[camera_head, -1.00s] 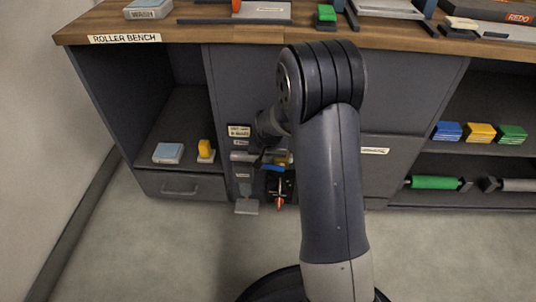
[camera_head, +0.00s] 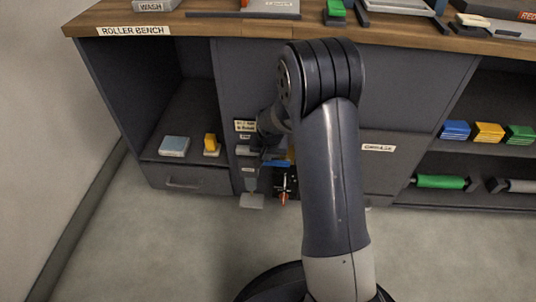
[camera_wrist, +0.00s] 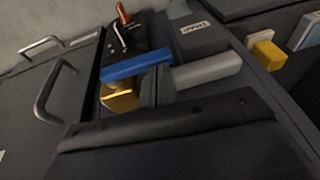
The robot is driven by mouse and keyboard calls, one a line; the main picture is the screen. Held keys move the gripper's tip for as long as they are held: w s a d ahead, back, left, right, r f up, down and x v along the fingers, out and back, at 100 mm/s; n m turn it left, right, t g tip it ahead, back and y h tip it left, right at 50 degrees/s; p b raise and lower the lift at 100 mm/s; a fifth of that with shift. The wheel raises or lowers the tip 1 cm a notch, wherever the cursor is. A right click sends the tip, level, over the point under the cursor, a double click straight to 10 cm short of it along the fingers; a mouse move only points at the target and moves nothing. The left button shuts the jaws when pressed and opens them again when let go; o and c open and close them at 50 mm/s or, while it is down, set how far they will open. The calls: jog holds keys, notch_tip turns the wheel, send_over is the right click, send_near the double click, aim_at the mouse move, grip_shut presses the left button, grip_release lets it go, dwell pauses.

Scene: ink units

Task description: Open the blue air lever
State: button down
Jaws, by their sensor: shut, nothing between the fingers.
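The blue air lever (camera_wrist: 137,65) is a flat blue bar above a brass-yellow valve body (camera_wrist: 118,98) in the wrist view. In the head view the blue lever (camera_head: 276,163) shows small on the cabinet front, partly behind my arm. My gripper (camera_wrist: 158,86) is shut and empty, its dark fingers right beside the lever's right end in the wrist view. I cannot tell whether they touch it. A grey bar (camera_wrist: 210,70) extends just right of the fingers. In the head view my wrist hides most of the gripper.
An orange-tipped switch (camera_wrist: 123,14) on a black panel and a labelled grey box (camera_wrist: 198,38) sit close to the lever. Drawer handles (camera_wrist: 50,95) project at left. A grey pedal (camera_head: 252,200) stands low on the cabinet. The floor (camera_head: 170,245) in front is clear.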

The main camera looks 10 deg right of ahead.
jog(key=shift+r+p, duration=0.75)
jog(key=shift+r, duration=0.35)
notch_tip(320, 180, up, 4)
jog(key=p, duration=0.3)
jog(key=shift+f, duration=0.1)
jog(key=a+p+v, duration=0.2)
jog(key=v, duration=0.7)
jog(key=shift+w+p, duration=0.15)
jog(key=shift+p, duration=0.25)
jog(key=b+x, duration=0.2)
jog(key=x, duration=0.2)
jog(key=s+d+b+x, duration=0.1)
jog(key=b+x, duration=0.1)
jog(key=x, duration=0.2)
jog(key=b+x, duration=0.2)
jog(key=x, duration=0.3)
jog(key=shift+s+d+f, duration=0.2)
jog(key=shift+s+d, duration=0.05)
jog(key=shift+d, duration=0.15)
jog(key=shift+f+b, duration=0.6)
jog(key=shift+f, duration=0.15)
